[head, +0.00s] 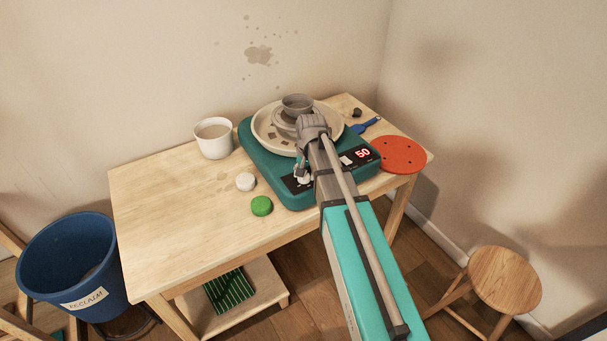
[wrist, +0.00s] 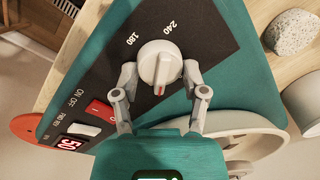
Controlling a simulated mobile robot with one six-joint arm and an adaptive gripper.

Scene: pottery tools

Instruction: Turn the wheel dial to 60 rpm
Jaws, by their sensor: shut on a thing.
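The teal pottery wheel (head: 259,148) stands on the table, with a grey bowl (head: 297,102) on its wheel head inside a pale splash pan. Its red display (head: 362,153) reads 50; the display shows partly in the wrist view (wrist: 68,143). The white dial (wrist: 160,64) sits on the black panel, with a red pointer mark toward the bottom of the wrist view. The labels 180 and 240 show above it; other labels are hidden. My gripper (wrist: 160,76) is shut on the dial, one finger on each side. In the head view my arm covers much of the panel.
A white pot (head: 213,140), a pale round piece (head: 245,182) and a green one (head: 262,206) are left of the wheel. A red disc (head: 398,155) and a blue tool (head: 367,125) lie right. A blue bucket (head: 75,262) and a stool (head: 505,279) flank the table.

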